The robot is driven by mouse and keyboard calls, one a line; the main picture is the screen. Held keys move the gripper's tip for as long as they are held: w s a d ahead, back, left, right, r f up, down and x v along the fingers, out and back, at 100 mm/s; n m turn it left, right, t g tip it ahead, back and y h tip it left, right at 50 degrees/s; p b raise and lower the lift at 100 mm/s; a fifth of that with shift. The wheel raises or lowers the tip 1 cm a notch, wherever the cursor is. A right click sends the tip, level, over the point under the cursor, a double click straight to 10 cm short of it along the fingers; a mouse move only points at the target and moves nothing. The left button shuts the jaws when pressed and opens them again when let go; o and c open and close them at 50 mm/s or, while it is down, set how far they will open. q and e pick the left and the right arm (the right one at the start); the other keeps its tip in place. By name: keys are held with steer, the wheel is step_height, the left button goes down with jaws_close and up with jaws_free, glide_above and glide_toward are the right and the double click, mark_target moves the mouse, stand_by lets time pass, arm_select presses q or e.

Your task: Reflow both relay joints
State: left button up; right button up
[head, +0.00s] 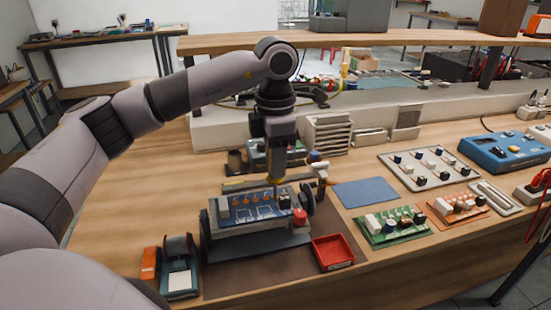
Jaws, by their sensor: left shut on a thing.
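A blue circuit board (238,213) with several orange parts is held in a dark board holder (270,241) on a brown mat. My left gripper (281,146) points down over the board's back right part. The relay joints are too small to make out. My right gripper is not in view.
A red tray (333,251) lies right of the holder. A small stand with an orange part (149,263) is at front left. A green board (392,226), an orange board (458,208), a knob panel (430,167) and a blue instrument (503,152) stand to the right. A raised shelf runs behind.

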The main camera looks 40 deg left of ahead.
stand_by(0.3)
arm_select(q)
step_height(320, 180, up, 5)
steer(key=p, duration=0.3)
steer(key=shift+f+p, duration=0.2)
steer(key=shift+p, duration=0.15)
steer(key=shift+w+f, duration=0.1)
steer(key=shift+f, duration=0.05)
steer(key=shift+w+d+f+b, duration=0.15)
steer(key=shift+f+b, duration=0.1)
steer(key=shift+f, duration=0.1)
steer(key=shift+w+d+f+b, duration=0.1)
steer(key=shift+f+b, duration=0.1)
steer(key=shift+f, duration=0.15)
steer(key=shift+w+d+f+b, duration=0.2)
steer(key=shift+w+d+f, duration=0.1)
steer(key=shift+f, duration=0.25)
steer(key=shift+w+d+f+b, duration=0.15)
steer(key=shift+w+f+b, duration=0.1)
steer(key=shift+f, duration=0.25)
steer(key=shift+f, duration=0.35)
stand_by(0.5)
steer(key=shift+s+f, duration=0.1)
steer(key=shift+f, duration=0.1)
stand_by(2.5)
